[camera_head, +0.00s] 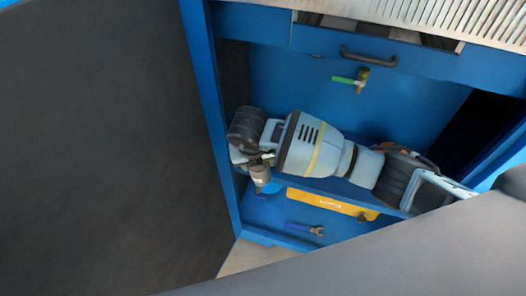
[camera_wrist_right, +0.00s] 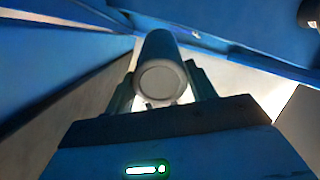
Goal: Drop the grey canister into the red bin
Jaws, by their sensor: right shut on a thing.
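The grey canister (camera_wrist_right: 162,80) is a plain cylinder between the two fingers of my right gripper (camera_wrist_right: 165,92) in the right wrist view, its round end toward the camera. In the head view my right arm reaches in from the right across the blue cabinet. Its gripper (camera_head: 262,159) is at the cabinet's left side, with the canister (camera_head: 260,176) held below the fingers, small and partly hidden. The red bin is not seen in either view. My left gripper is not in view.
The open blue cabinet (camera_head: 218,110) has a drawer with a dark handle (camera_head: 368,56) above. Inside are a green-handled hammer (camera_head: 352,80), a yellow level (camera_head: 325,202) and a blue-handled tool (camera_head: 304,228). A large dark panel (camera_head: 95,150) fills the left.

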